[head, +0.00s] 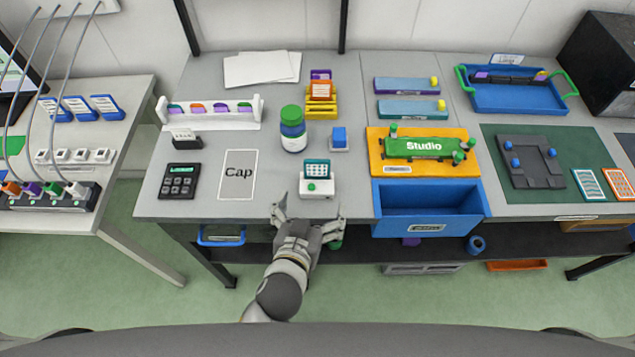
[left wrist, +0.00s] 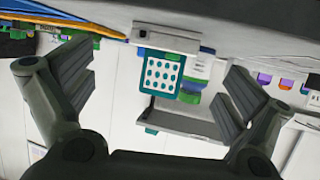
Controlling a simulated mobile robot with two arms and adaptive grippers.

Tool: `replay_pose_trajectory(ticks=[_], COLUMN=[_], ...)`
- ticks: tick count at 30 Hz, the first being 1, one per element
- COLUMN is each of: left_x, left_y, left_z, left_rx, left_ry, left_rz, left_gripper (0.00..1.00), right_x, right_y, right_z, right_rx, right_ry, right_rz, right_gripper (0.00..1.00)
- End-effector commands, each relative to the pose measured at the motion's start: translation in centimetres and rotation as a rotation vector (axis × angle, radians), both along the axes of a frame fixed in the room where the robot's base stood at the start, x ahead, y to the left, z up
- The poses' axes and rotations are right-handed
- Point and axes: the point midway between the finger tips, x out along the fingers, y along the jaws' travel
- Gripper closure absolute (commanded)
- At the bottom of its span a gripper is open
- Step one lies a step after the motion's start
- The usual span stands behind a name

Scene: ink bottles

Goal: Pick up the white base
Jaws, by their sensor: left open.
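A small white base (head: 325,190) stands near the front edge of the table, with a green button on its front. A teal-framed dotted card (head: 316,169) stands upright at its back. In the left wrist view the base (left wrist: 165,37) is at the top centre, with the teal card (left wrist: 161,73) below it in the picture. My left gripper (head: 309,207) is open and empty at the table's front edge, just in front of the base. Its fingers are spread to either side in the left wrist view, apart from the base. My right gripper is not in view.
A green-and-blue bottle (head: 292,130) stands behind the base to the left. A Cap card (head: 238,175) lies to the left. A blue open bin (head: 428,208) is close on the right, below an orange Studio board (head: 378,150). A blue block (head: 339,137) stands behind.

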Motion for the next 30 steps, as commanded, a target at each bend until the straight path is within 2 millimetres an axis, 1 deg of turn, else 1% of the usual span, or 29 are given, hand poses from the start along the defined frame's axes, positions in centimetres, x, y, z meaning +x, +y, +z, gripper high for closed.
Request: replay_pose_trajectory(ticks=[5,11,15,19,26,30], left_x=[0.9,3.4,4.6,5.0,5.1,5.1], left_y=[-0.1,-0.3,-0.6,-0.8,-0.8,-0.8], left_z=[-0.1,-0.7,-1.5,-1.8,-1.8,-1.8], left_rx=[0.001,0.002,0.0,0.0,-0.001,0.0], left_ry=[0.0,-0.002,0.001,0.001,0.001,0.001], left_rz=[0.0,-0.001,0.0,-0.001,-0.001,-0.001], left_gripper=[0.01,0.01,0.01,0.01,0.01,0.19], right_x=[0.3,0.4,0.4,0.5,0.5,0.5], right_y=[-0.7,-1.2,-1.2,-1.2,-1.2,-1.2], right_z=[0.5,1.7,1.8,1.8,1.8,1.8], right_rx=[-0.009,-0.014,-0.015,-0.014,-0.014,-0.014], right_ry=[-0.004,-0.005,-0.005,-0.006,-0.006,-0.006], right_rz=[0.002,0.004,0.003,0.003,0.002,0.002], right_gripper=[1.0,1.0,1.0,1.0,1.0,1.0])
